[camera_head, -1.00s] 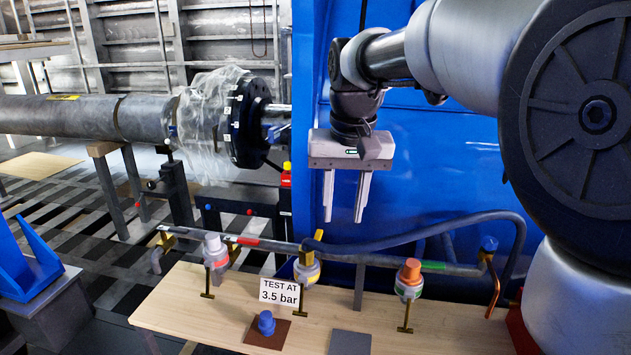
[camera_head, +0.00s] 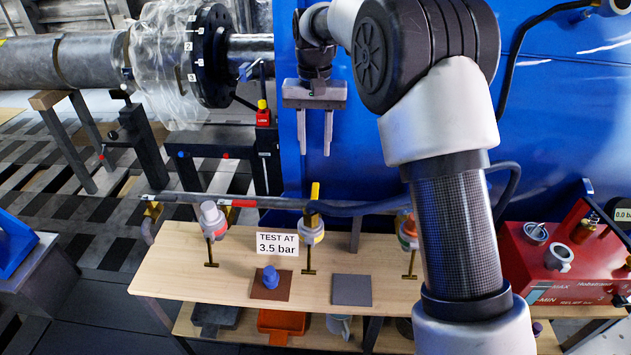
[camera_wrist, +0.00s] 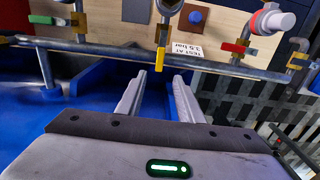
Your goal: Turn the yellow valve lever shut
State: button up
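The yellow valve lever (camera_head: 315,191) sits on the middle valve of the pipe behind the wooden bench and sticks up in the head view. In the wrist view the lever (camera_wrist: 159,59) points across the pipe toward my gripper. My gripper (camera_head: 315,151) hangs fingers-down above and apart from the lever. Its two fingers are spread with nothing between them. In the wrist view the lever's end lies just beyond the gap between the fingertips (camera_wrist: 159,78). The middle valve body (camera_head: 311,231) is below the lever, with a "TEST AT 3.5 bar" sign (camera_head: 277,244) beside it.
A blue knob (camera_head: 270,277) stands on the bench. A red pump box (camera_head: 540,262) is at right. A blue wall (camera_head: 375,125) stands close behind.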

aim_at(315, 189)
notch_tip(315, 189, down, 12)
dwell(0.4)
jog(key=shift+c, duration=0.3)
grip_shut()
